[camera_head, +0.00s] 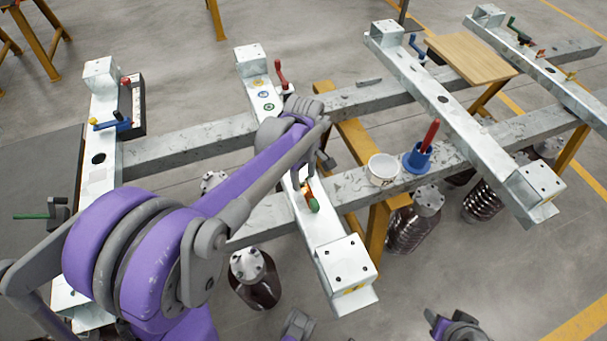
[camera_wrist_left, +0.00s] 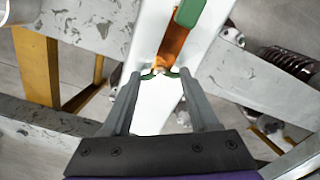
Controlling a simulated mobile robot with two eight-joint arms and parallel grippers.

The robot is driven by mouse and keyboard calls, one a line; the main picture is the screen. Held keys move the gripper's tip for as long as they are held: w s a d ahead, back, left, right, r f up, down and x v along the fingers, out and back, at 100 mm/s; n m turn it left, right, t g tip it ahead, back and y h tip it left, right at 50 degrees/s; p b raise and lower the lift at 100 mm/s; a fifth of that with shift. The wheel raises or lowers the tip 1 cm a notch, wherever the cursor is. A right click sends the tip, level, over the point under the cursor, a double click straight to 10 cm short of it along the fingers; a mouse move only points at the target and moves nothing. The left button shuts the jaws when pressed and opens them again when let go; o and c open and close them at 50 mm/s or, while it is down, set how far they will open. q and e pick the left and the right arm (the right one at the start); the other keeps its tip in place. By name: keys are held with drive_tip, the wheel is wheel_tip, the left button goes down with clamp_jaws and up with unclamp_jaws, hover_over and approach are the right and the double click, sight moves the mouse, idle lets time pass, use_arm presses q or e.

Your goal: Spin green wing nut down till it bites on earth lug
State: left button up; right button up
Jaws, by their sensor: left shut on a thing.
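The green wing nut (camera_wrist_left: 160,73) sits between my left fingertips in the left wrist view, with a small green wing showing at each side. My left gripper (camera_wrist_left: 162,75) is shut on it, one finger on either side. The orange-copper earth lug strip (camera_wrist_left: 173,42) runs up from the nut along the white beam, with a green handle-like piece (camera_wrist_left: 190,12) at its far end. In the head view the lug strip (camera_head: 308,189) and green piece (camera_head: 314,206) show, but my left arm hides the nut. My right gripper (camera_head: 455,327) is only partly in view, low at the right, away from the beam.
The pale beam (camera_head: 325,228) crosses long grey rails (camera_head: 190,145). A red crank (camera_head: 281,75) stands farther along it. A white cup (camera_head: 383,170) and a blue holder with a red handle (camera_head: 417,158) stand on the near rail. Ribbed insulators (camera_head: 408,228) stand below.

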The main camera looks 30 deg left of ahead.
sight(304, 180)
use_arm(q)
drive_tip(key=m, duration=0.3)
drive_tip(key=shift+m, duration=0.4)
drive_tip(key=m+p, duration=0.1)
drive_tip(key=m, duration=0.9)
drive_tip(key=shift+p, duration=0.3)
drive_tip(key=o, duration=1.4)
drive_tip(key=shift+r, duration=0.15)
wheel_tip(304, 180, up, 11)
drive_tip(key=shift+f+p, duration=0.2)
drive_tip(key=shift+p, duration=0.5)
